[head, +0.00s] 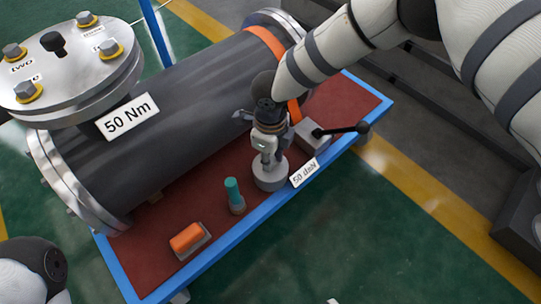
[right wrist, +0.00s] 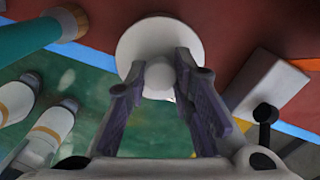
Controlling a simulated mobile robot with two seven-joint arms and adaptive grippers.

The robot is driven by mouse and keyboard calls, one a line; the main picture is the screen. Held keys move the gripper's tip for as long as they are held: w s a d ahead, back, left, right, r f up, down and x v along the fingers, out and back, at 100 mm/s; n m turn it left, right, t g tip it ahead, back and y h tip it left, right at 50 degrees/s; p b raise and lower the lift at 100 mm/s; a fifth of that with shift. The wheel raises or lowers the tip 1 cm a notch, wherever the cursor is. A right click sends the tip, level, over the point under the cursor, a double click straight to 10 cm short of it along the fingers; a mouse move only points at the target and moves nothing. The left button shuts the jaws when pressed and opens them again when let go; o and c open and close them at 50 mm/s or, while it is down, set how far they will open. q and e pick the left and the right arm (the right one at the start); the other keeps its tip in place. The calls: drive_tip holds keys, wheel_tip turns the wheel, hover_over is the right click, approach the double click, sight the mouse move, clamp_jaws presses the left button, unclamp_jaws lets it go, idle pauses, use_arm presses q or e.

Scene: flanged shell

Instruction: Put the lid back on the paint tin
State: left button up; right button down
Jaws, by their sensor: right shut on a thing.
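I see no paint tin and no lid that I can make out as one. My right gripper (head: 268,158) points down over the red-topped bench and is shut on the knob of a pale grey round weight-like piece (head: 270,178). In the right wrist view, the fingers (right wrist: 172,95) stand on either side of the knob, above the round white disc (right wrist: 150,38) of that piece. The piece is at the bench's front edge; I cannot tell whether it touches the surface. My left gripper is not in view.
A big dark flanged shell (head: 185,105) labelled 50 Nm lies along the back of the red bench (head: 150,262). A teal-handled tool (head: 233,192), an orange block (head: 187,237) and a grey block with a black lever (head: 313,135) flank the gripper. A 50 daN label (head: 304,173) is close by.

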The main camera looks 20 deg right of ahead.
drive_tip(key=c, duration=0.8)
unclamp_jaws()
drive_tip(key=shift+r+p, duration=2.1)
drive_tip(key=shift+r, duration=1.45)
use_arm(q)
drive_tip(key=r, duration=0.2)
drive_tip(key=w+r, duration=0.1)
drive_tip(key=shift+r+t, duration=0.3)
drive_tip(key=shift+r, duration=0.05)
use_arm(e)
clamp_jaws()
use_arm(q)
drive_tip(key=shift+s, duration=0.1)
use_arm(e)
drive_tip(key=shift+f, duration=0.15)
use_arm(q)
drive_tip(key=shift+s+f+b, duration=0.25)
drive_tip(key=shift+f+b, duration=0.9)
drive_tip(key=shift+b, duration=0.2)
use_arm(e)
drive_tip(key=shift+f, duration=2.65)
